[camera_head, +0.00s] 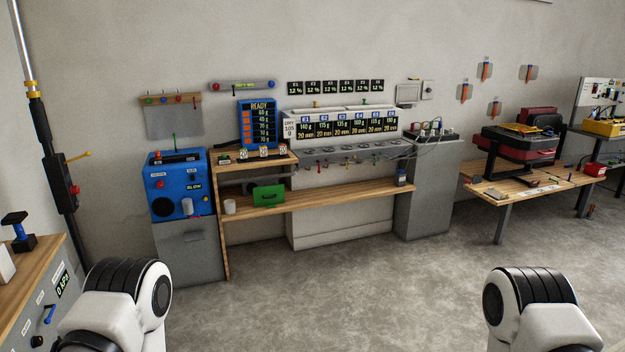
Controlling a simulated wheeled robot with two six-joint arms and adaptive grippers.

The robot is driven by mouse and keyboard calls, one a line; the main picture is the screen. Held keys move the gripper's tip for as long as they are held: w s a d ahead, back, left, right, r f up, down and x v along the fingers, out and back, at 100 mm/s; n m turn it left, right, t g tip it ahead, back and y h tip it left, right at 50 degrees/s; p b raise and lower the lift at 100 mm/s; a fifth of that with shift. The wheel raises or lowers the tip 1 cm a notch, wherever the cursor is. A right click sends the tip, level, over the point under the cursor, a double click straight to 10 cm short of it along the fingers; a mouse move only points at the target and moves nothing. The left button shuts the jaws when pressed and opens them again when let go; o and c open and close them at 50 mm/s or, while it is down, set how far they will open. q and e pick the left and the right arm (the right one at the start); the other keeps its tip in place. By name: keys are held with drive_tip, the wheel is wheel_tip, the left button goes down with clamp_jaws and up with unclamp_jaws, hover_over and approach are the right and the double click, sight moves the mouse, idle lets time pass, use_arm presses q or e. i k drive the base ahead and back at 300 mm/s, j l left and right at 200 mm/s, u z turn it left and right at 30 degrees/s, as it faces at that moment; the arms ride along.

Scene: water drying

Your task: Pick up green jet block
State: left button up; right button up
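A green block-like box (268,195) with a darker mark on its front stands on the low wooden shelf (340,197) against the back wall. It is the largest green thing in view, but I cannot tell for sure that it is the green jet block. Links of my two arms show at the bottom left and bottom right, well short of the shelf. Neither gripper is in view, so their fingers are hidden from me.
A blue machine (179,186) on a grey cabinet (188,255) stands left of the shelf. A grey cabinet (424,195) stands to its right. A wooden workbench (520,186) is farther right. A panelled bench (45,290) is at the near left. The grey floor (330,290) in front is clear.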

sight(243, 151)
drive_tip(key=i, duration=3.1)
drive_tip(key=l+z, duration=0.05)
drive_tip(key=l, duration=0.1)
